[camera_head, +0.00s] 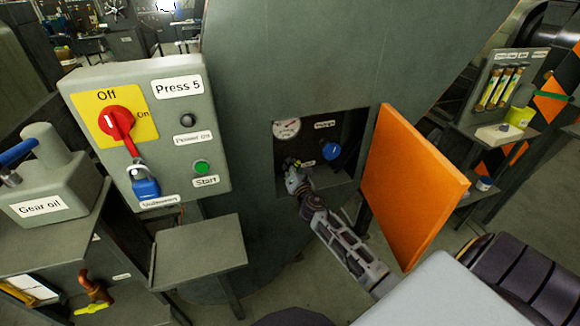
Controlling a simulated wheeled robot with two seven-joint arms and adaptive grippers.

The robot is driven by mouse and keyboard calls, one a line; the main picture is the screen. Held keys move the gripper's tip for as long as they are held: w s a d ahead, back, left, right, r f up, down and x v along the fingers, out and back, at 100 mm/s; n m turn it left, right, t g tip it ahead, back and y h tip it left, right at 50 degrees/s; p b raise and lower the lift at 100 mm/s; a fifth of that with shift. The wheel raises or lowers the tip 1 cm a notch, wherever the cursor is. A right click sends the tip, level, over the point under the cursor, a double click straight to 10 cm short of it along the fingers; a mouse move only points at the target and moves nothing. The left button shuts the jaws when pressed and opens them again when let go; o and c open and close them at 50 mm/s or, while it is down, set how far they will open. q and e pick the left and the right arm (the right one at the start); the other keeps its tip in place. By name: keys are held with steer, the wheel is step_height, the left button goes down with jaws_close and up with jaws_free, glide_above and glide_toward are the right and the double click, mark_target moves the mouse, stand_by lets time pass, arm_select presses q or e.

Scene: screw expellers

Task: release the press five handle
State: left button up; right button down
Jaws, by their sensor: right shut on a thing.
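Press five is the large grey-green machine (320,55), with a grey control box labelled "Press 5" (150,85) to its left. A small recess in the machine holds a pressure gauge (286,129) and a blue round knob (330,150). My right gripper (292,170) reaches into the lower left of this recess, below the gauge. It is shut on what seems to be the press five handle, mostly hidden by the fingers; a small yellow-green bit shows at the fingertips. The blue knob is apart from the gripper, to its right. My left gripper is not in view.
An orange door panel (414,185) stands open just right of the recess, close to my right forearm. The control box has a red switch (117,122) with a blue padlock (145,187). A small grey table (200,250) stands below it. A "Gear oil" container (55,195) is at left.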

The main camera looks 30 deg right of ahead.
steer(key=shift+s+f+n+p, duration=0.1)
steer(key=shift+n+p, duration=0.2)
steer(key=shift+n, duration=0.7)
steer(key=n+p, duration=0.1)
steer(key=n, duration=0.1)
steer(key=shift+n, duration=0.3)
steer(key=shift+n+p, duration=0.45)
steer(key=shift+n, duration=0.05)
steer(key=shift+n+p, duration=0.75)
steer(key=shift+n, duration=0.45)
steer(key=shift+n+p, duration=0.35)
steer(key=shift+n, duration=0.25)
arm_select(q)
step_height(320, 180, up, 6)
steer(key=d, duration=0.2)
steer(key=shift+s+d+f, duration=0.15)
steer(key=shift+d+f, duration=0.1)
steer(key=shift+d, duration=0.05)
arm_select(e)
steer(key=shift+f+n, duration=0.15)
steer(key=shift+n, duration=0.45)
